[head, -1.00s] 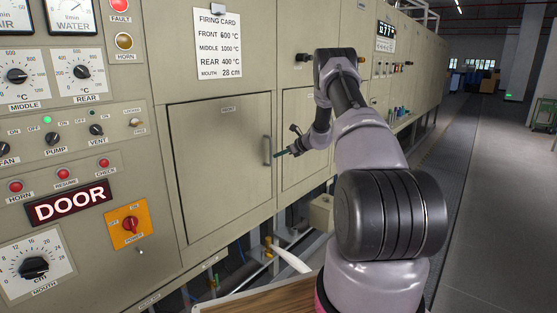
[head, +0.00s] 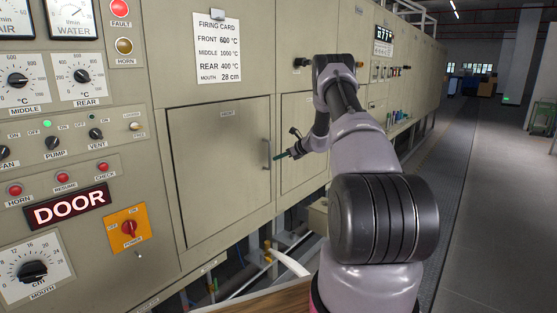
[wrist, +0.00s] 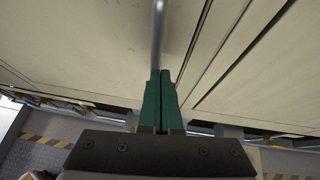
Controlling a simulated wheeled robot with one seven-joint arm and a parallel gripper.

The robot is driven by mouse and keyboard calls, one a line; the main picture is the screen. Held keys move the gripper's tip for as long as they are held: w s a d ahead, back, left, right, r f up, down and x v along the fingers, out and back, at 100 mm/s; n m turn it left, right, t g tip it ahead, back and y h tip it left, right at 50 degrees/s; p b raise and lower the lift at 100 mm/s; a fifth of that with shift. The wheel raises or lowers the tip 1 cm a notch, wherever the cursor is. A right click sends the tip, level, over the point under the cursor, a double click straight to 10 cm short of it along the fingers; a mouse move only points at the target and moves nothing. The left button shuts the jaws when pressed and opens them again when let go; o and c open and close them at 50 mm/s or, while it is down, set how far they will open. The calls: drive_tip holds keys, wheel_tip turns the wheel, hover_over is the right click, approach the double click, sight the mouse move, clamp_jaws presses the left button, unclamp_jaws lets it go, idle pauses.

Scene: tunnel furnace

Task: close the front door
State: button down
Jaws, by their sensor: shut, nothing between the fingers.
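The front door (head: 218,180) is a beige panel in the furnace wall, left of centre in the head view, with a vertical bar handle (head: 267,154) at its right edge. It looks shut or almost shut; I cannot tell whether it is fully flush. My gripper (head: 277,156) is beside the handle, on its right, with its green fingers pressed together. In the wrist view the closed fingertips (wrist: 160,75) are at the end of the grey handle (wrist: 158,32). Nothing is between them. I cannot tell whether they touch the handle or the door.
The control panel with knobs, the lit DOOR sign (head: 68,207) and the orange power switch (head: 127,228) is left of the door. A firing card (head: 217,48) hangs above it. Another beige door (head: 300,140) is to the right. The aisle floor (head: 490,200) at right is clear.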

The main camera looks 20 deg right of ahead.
drive_tip(key=d+f+v, duration=0.1)
drive_tip(key=d+v, duration=0.1)
drive_tip(key=v, duration=1)
drive_tip(key=s+a+r+n+g, duration=0.2)
drive_tip(key=s+a+r+n, duration=0.5)
drive_tip(key=a+r, duration=0.45)
drive_tip(key=s+a+r+n+g, duration=0.2)
drive_tip(key=s+a+r+n, duration=0.3)
drive_tip(key=s+a+r, duration=0.6)
drive_tip(key=s+a+r+n+h, duration=0.1)
drive_tip(key=s+n, duration=0.3)
drive_tip(key=s, duration=0.5)
drive_tip(key=s+a+r+n+h, duration=0.2)
drive_tip(key=s+n, duration=0.2)
drive_tip(key=s, duration=0.5)
drive_tip(key=s+a+r+n+t+h, duration=0.1)
drive_tip(key=s+a+r+n, duration=0.1)
drive_tip(key=s+n, duration=0.3)
drive_tip(key=s, duration=0.4)
drive_tip(key=shift+s+a+h, duration=0.35)
drive_tip(key=shift+h, duration=0.05)
